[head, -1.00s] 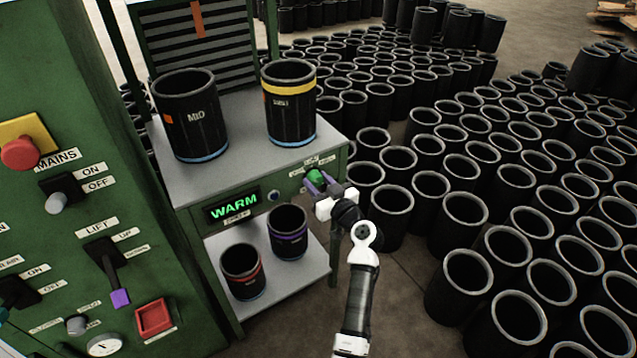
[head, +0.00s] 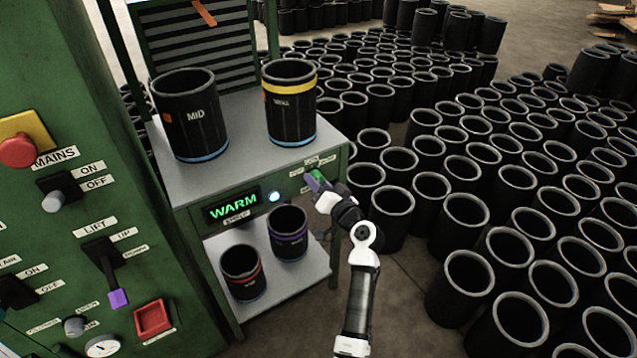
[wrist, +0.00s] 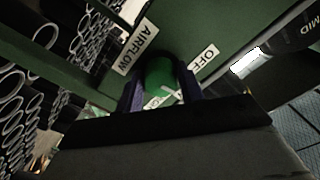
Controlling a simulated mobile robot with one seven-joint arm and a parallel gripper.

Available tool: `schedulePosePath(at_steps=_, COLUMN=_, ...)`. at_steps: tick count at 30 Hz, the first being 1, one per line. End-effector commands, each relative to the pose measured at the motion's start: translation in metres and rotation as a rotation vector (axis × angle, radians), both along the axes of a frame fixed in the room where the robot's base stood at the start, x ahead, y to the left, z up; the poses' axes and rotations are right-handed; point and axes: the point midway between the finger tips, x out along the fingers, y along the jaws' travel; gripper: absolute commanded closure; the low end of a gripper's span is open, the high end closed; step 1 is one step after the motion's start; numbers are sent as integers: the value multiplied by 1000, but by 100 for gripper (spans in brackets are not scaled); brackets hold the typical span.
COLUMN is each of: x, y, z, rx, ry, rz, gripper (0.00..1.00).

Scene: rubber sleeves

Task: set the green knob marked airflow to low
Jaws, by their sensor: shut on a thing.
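The green airflow knob (wrist: 158,76) sits on the front panel of the green bench, between the AIRFLOW label (wrist: 136,47) and the OFF label (wrist: 205,62). A pale mark shows near its lower right edge in the wrist view. Another label below it is mostly hidden. In the head view the knob (head: 319,174) is partly covered by my gripper (head: 317,182). My gripper is shut on the knob, with a purple finger on each side of it. The exact setting is too small to read.
The WARM display (head: 233,204) and a lit round lamp (head: 274,197) are left of the knob. Two black sleeves stand on the bench top (head: 238,130), two on the lower shelf (head: 310,272). An orange ribbon (head: 204,12) hangs slanted at the vent. Many sleeves crowd the right.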

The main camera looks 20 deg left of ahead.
Motion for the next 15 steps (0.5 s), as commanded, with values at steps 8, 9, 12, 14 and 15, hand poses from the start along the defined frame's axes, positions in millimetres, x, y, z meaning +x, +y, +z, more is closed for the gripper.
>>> schedulePosePath(at_steps=8, x=0, y=0, z=0, rx=65, ry=85, rz=1, gripper=85)
schedulePosePath(at_steps=9, x=0, y=0, z=0, rx=71, ry=91, rz=0, gripper=85)
schedulePosePath(at_steps=12, x=0, y=0, z=0, rx=78, ry=101, rz=-1, gripper=85)
schedulePosePath(at_steps=14, x=0, y=0, z=0, rx=81, ry=104, rz=-1, gripper=85)
schedulePosePath(at_steps=15, x=0, y=0, z=0, rx=82, ry=106, rz=-1, gripper=85)
